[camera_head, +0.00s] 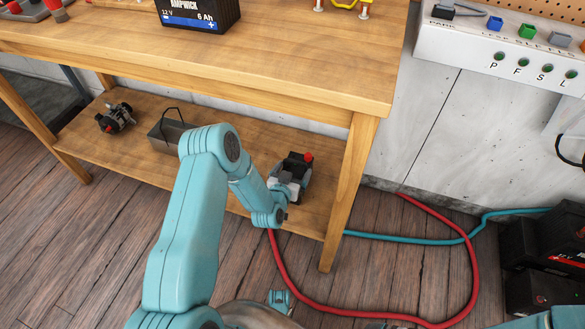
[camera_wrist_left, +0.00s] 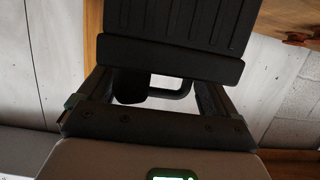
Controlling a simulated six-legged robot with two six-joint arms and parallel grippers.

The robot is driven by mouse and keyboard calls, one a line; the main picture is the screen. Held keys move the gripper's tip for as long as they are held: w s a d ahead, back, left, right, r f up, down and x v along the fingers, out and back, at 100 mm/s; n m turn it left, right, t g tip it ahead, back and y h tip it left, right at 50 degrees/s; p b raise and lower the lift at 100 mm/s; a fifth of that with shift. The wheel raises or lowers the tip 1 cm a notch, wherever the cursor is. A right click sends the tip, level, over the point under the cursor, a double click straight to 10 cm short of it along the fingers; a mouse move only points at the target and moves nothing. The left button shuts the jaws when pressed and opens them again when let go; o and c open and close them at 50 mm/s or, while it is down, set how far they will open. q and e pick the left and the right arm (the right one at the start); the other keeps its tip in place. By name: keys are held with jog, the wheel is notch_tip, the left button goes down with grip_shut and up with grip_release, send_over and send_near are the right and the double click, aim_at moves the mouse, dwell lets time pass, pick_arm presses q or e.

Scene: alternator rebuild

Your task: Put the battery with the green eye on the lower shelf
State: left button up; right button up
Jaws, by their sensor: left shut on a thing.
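The lower shelf (camera_head: 247,146) is a wooden board under the workbench. My left gripper (camera_head: 287,188) is over the right part of this shelf, beside the right front leg of the bench. It is shut on a dark battery (camera_head: 296,163) with a red terminal cap. I cannot tell whether the battery touches the shelf. In the left wrist view the held battery (camera_wrist_left: 180,25) is a black ribbed block beyond the gripper's fingers. No green eye shows on it in either view.
On the shelf stand a grey box with a handle (camera_head: 166,134) and a dark machine part (camera_head: 115,118). A blue and black battery (camera_head: 199,13) stands on the bench top (camera_head: 290,65). Red (camera_head: 474,270) and teal hoses lie on the floor. Dark batteries (camera_head: 535,288) stand at the right.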

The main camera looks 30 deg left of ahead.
pick_arm(q)
jog(key=shift+w+a+r, duration=0.1)
jog(key=shift+w+r, duration=0.05)
jog(key=shift+r, duration=0.1)
jog(key=o, duration=1.7)
jog(key=shift+f, duration=0.25)
jog(key=shift+o, duration=0.2)
jog(key=shift+s, duration=0.2)
jog(key=shift+r, duration=0.15)
jog(key=shift+s, duration=0.25)
jog(key=p+v, duration=0.3)
jog(key=v, duration=0.8)
jog(key=s+d+f+g+h, duration=0.2)
jog(key=d+g+h, duration=0.1)
jog(key=d, duration=0.3)
jog(key=s+d+f+g+h, duration=0.2)
jog(key=s+d+g, duration=0.1)
jog(key=d, duration=0.2)
jog(key=s+d+g+h, duration=0.2)
jog(key=s+d+g, duration=0.5)
jog(key=s, duration=0.6)
jog(key=shift+d+r+m+g+h, duration=0.15)
jog(key=shift+d+m+g+h, duration=0.15)
jog(key=shift+d+m+g, duration=0.15)
